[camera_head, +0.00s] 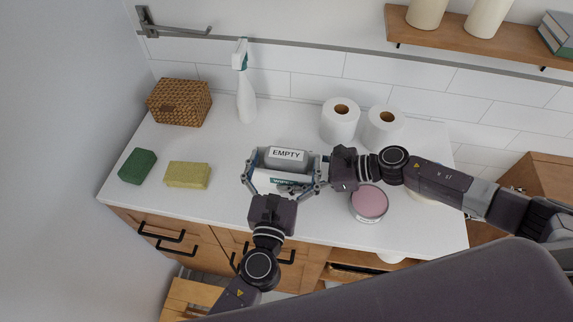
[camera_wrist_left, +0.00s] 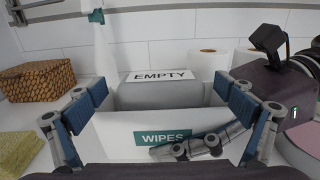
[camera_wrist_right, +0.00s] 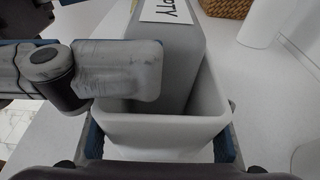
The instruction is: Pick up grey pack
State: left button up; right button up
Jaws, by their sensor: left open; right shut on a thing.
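The grey pack (camera_head: 287,153), with a white "EMPTY" label, stands inside a white box marked "WIPES" (camera_head: 262,182) on the counter. Its upper part shows above the rim in the left wrist view (camera_wrist_left: 160,94); its lower part is hidden by the box (camera_wrist_left: 120,135). My left gripper (camera_head: 286,168) is open, its blue-padded fingers on either side of the pack, apart from it. My right gripper (camera_wrist_right: 158,145) is shut on the right end of the white box, one finger lying across its front. The pack also shows in the right wrist view (camera_wrist_right: 180,60).
A pink-topped tin (camera_head: 369,202) stands close under my right wrist. Two paper rolls (camera_head: 340,122) and a spray bottle (camera_head: 246,95) stand behind. A wicker box (camera_head: 180,102), green sponge (camera_head: 138,166) and yellow sponge (camera_head: 188,174) are left. The counter between sponges and box is clear.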

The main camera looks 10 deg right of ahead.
pick_arm(q)
jog(key=shift+w+d, duration=0.35)
jog(key=shift+w, duration=0.3)
pick_arm(e)
jog(key=shift+f, duration=0.1)
pick_arm(q)
jog(key=c, duration=1.1)
jog(key=shift+r, duration=0.1)
notch_tip(320, 180, up, 10)
jog(key=shift+f, duration=0.1)
pick_arm(e)
jog(key=o, duration=1.4)
jog(key=shift+c, duration=0.2)
